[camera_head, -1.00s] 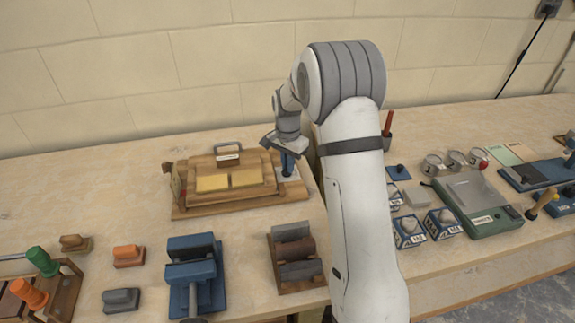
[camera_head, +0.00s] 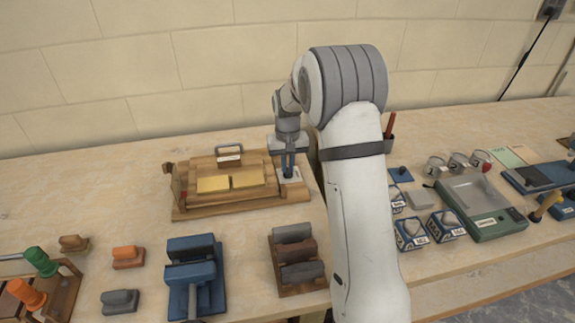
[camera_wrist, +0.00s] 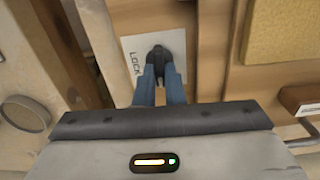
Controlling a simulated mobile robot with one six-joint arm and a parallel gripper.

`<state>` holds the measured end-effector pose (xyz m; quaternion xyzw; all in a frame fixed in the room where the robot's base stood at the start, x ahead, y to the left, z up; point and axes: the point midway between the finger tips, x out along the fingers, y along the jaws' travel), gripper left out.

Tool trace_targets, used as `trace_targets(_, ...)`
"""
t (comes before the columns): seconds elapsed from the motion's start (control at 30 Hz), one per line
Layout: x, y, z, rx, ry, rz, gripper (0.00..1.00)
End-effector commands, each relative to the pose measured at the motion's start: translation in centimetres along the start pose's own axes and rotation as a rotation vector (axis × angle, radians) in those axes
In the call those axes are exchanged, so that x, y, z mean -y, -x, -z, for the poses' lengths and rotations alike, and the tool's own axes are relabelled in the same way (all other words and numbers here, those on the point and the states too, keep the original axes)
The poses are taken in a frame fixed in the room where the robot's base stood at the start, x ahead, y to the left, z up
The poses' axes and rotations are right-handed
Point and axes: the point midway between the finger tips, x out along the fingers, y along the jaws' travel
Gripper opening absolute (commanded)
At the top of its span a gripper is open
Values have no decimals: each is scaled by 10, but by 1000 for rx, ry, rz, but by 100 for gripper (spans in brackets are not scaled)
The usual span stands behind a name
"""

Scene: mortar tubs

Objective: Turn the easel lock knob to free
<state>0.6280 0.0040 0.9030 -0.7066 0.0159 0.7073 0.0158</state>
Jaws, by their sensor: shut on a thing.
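The wooden easel (camera_head: 220,208) stands at the back of the bench, with two yellow pads on its sloped front. At its right end is a pale lock plate (camera_head: 296,176), which also shows in the wrist view (camera_wrist: 131,47) with the word LOCK on it. My gripper (camera_head: 287,174) points down over this plate. In the wrist view my gripper (camera_wrist: 158,72) has its blue fingers shut on the dark lock knob (camera_wrist: 157,53). The fingers hide part of the knob, so I cannot tell its exact setting.
A blue vise (camera_head: 195,275) and a wooden rack of rounded blocks (camera_head: 297,262) stand in front of the easel. A green scale (camera_head: 480,207), blue-and-white boxes and tins are to the right. My arm hides the bench between.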

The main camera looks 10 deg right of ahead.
Motion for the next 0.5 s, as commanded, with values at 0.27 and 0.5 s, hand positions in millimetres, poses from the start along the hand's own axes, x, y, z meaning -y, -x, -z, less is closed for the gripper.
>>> trace_targets(0.27,1,2,2,-6,57,0,0)
trace_targets(0.5,1,2,2,-6,64,0,0)
